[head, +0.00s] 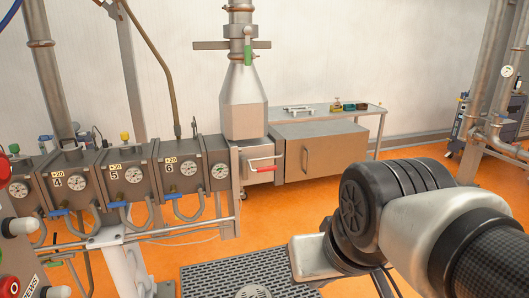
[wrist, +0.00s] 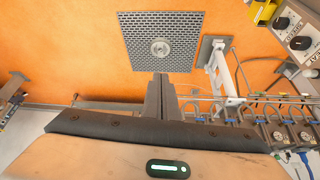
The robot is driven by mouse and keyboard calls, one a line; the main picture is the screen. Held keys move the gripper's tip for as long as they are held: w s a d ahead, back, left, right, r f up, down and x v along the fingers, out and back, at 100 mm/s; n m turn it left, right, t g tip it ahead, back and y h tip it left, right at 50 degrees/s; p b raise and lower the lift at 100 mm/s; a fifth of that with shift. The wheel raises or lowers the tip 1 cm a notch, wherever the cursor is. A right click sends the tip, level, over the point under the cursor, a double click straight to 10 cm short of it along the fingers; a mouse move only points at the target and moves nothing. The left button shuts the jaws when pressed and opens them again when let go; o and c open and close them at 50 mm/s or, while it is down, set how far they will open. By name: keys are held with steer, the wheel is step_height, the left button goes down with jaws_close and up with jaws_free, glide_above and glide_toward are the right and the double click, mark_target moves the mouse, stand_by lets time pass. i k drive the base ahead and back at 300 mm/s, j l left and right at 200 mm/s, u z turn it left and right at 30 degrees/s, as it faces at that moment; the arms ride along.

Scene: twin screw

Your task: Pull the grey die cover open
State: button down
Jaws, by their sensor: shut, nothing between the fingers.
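The extruder ends at the right in a small grey metal housing (head: 252,160) with a red-gripped handle (head: 263,169); I take this to be the die cover, and it looks closed. In the wrist view, my gripper (wrist: 160,78) is shut and empty, pointing over the floor. The die cover cannot be made out there. In the head view my arm reaches in from the right, and my fingers are hidden or out of frame.
Heated barrel blocks with gauges (head: 116,178) run along the left. A steel hopper (head: 243,100) rises above the housing. A perforated floor plate (head: 225,279) lies in front. A side table (head: 345,111) stands behind.

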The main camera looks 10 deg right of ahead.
mark_target(319, 149)
steer(key=z, duration=0.65)
steer(key=i+j+z, duration=0.15)
steer(key=i, duration=0.35)
steer(key=i+j+z, duration=0.2)
steer(key=i, duration=0.25)
steer(key=i+j+z, duration=0.15)
steer(key=i, duration=0.35)
steer(key=i+j+z, duration=0.2)
steer(key=i, duration=0.25)
